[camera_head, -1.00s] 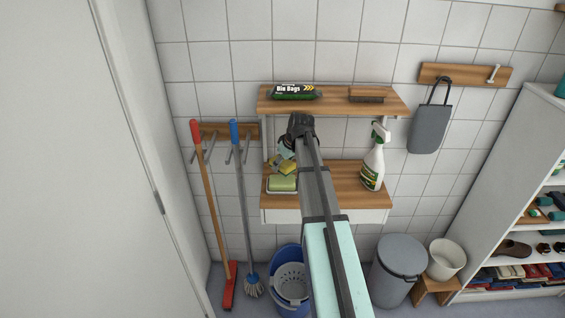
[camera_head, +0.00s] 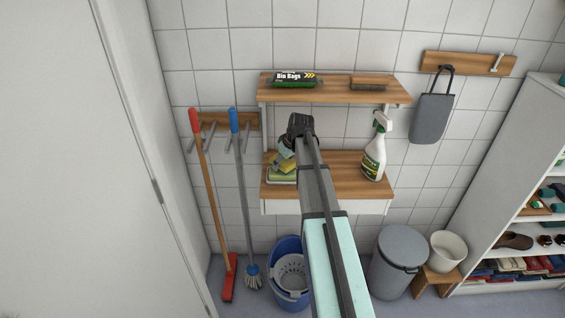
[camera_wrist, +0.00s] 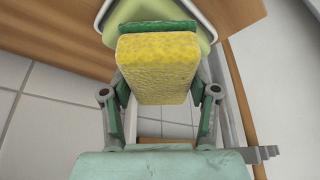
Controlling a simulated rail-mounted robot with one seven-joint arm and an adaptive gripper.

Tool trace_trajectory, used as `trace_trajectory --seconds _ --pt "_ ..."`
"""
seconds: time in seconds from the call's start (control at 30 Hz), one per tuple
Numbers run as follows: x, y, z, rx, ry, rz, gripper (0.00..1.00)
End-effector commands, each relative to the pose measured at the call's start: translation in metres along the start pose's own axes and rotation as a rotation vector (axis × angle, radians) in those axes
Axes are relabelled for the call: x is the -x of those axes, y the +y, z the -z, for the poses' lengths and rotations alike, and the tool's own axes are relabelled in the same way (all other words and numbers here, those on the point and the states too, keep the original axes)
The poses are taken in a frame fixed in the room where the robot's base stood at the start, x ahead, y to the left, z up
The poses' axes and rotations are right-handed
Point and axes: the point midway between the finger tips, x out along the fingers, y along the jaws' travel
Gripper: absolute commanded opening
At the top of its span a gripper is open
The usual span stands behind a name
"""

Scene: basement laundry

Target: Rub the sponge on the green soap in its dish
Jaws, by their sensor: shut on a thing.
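My gripper (camera_wrist: 160,92) is shut on a yellow sponge (camera_wrist: 157,70) with a dark green scouring layer (camera_wrist: 158,27) on its far side. In the head view, the sponge (camera_head: 287,163) shows just left of my arm, above the pale green soap (camera_head: 281,177). The soap lies in a pale dish (camera_head: 268,181) at the left end of the lower wooden shelf. In the wrist view, the soap (camera_wrist: 204,42) and the dish's rim (camera_wrist: 207,18) show behind the sponge, which hides much of them. I cannot tell whether sponge and soap touch.
A spray bottle (camera_head: 374,158) stands to the right on the lower shelf (camera_head: 350,184). The upper shelf (camera_head: 335,90) holds bin bags (camera_head: 295,79) and a brush (camera_head: 369,84). A broom (camera_head: 208,190) and a mop (camera_head: 241,190) hang at left. The lower shelf's middle is partly bare.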

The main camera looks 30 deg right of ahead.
Motion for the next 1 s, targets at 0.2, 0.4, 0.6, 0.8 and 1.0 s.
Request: trace_trajectory --seconds 0.2,0.4,0.6,0.8,1.0 --pt "0.0000 0.0000 0.0000 0.000 0.000 0.000 0.32" --pt "-0.0011 0.0000 -0.0005 0.000 0.000 0.000 0.32" --pt "-0.0031 0.0000 -0.0013 0.000 0.000 0.000 0.32" --pt "-0.0051 0.0000 -0.0022 0.000 0.000 0.000 0.32" --pt "-0.0071 0.0000 -0.0030 0.000 0.000 0.000 0.32"
